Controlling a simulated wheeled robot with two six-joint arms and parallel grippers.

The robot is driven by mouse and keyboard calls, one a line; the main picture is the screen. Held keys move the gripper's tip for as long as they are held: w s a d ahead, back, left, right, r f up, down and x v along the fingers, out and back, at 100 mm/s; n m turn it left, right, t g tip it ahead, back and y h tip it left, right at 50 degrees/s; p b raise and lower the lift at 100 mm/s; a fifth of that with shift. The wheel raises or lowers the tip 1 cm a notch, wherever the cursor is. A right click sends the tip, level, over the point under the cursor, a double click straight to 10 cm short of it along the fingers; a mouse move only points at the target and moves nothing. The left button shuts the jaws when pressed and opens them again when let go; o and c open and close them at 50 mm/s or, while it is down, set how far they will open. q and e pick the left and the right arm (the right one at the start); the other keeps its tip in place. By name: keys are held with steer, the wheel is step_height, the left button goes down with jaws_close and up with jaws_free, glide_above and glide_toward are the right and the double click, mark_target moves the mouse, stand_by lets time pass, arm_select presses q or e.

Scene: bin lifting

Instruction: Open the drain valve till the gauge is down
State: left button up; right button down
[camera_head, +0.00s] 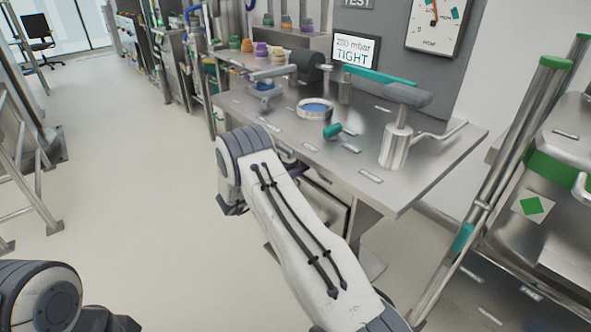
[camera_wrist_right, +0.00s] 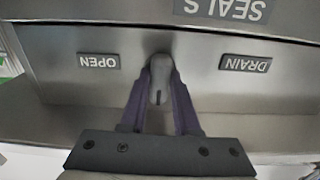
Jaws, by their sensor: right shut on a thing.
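The drain valve's grey rounded handle (camera_wrist_right: 159,82) shows in the right wrist view, between the upside-down labels OPEN (camera_wrist_right: 98,60) and DRAIN (camera_wrist_right: 246,63). My right gripper (camera_wrist_right: 161,76) is shut on the handle, one dark finger on each side. In the head view my right arm hides the valve and the gripper. The gauge (camera_head: 452,30) is a white dial marked mbar on the grey panel, cut off at the top, with a red needle part pointing roughly up. The display (camera_head: 356,51) reads about 250 mbar, TIGHT; its digits are blurred. My left gripper is out of view.
A steel bench (camera_head: 375,160) carries a metal cylinder (camera_head: 396,148), a blue-filled dish (camera_head: 315,109) and a teal knob (camera_head: 332,130). A steel frame with green caps (camera_head: 555,62) stands at the right.

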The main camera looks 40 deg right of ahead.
steer(key=shift+f, duration=0.1)
steer(key=shift+m+b, duration=7.6)
steer(key=shift+m, duration=1.3)
steer(key=c, duration=0.6)
jaws_free()
steer(key=shift+c, duration=0.2)
